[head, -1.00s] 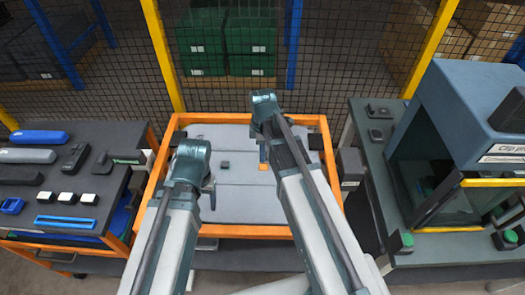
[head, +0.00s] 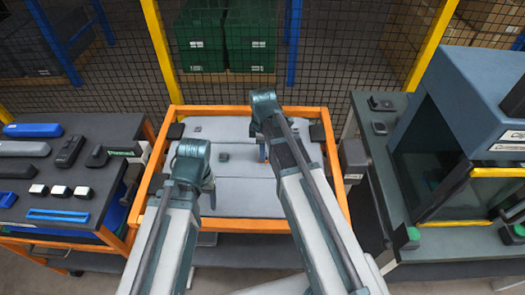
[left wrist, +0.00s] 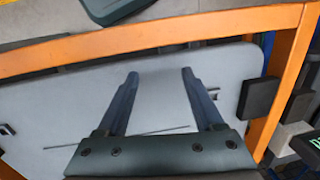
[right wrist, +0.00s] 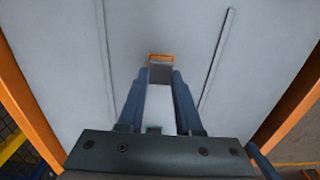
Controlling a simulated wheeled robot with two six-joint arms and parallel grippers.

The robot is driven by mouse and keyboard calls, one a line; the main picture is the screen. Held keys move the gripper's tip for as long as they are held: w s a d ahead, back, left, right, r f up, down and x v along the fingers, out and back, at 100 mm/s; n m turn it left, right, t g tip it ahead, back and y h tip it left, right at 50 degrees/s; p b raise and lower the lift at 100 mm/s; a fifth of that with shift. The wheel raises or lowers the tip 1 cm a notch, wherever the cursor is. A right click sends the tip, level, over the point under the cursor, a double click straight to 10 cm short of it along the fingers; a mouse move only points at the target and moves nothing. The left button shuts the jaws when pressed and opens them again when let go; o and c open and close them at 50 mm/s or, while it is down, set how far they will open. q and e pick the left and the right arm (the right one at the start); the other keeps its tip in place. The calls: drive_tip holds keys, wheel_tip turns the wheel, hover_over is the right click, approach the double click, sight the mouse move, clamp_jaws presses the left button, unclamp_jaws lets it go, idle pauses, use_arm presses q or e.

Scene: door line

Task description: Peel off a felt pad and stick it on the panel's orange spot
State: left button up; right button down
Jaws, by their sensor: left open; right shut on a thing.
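The grey panel (head: 240,188) lies inside an orange frame. My right gripper (right wrist: 161,80) is over its middle, shut on a small dark grey felt pad (right wrist: 161,74). The orange spot (right wrist: 161,57) shows as a thin orange edge just beyond the pad in the right wrist view; the rest is covered. I cannot tell whether the pad touches the panel. In the head view my right gripper (head: 264,155) hides the spot. My left gripper (left wrist: 158,75) is open and empty over the panel's left part; it also shows in the head view (head: 210,195).
Dark blocks (head: 176,131) sit at the frame's sides. A bench with tools and white-topped blocks (head: 60,190) stands left. A blue-grey machine (head: 455,95) stands right. Mesh fencing is behind.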

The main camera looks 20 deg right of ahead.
use_arm(q)
drive_tip(key=shift+f+b, duration=0.65)
use_arm(e)
drive_tip(key=shift+f, duration=0.6)
idle(0.5)
idle(0.3)
drive_tip(key=c, duration=0.5)
unclamp_jaws()
use_arm(q)
drive_tip(key=shift+r, duration=0.1)
use_arm(e)
drive_tip(key=shift+r, duration=0.1)
use_arm(q)
wheel_tip(320, 180, up, 14)
drive_tip(key=p, duration=1.3)
drive_tip(key=shift+f+p, duration=0.2)
drive_tip(key=shift+p, duration=0.2)
use_arm(e)
wheel_tip(320, 180, up, 14)
drive_tip(key=shift+f, duration=0.2)
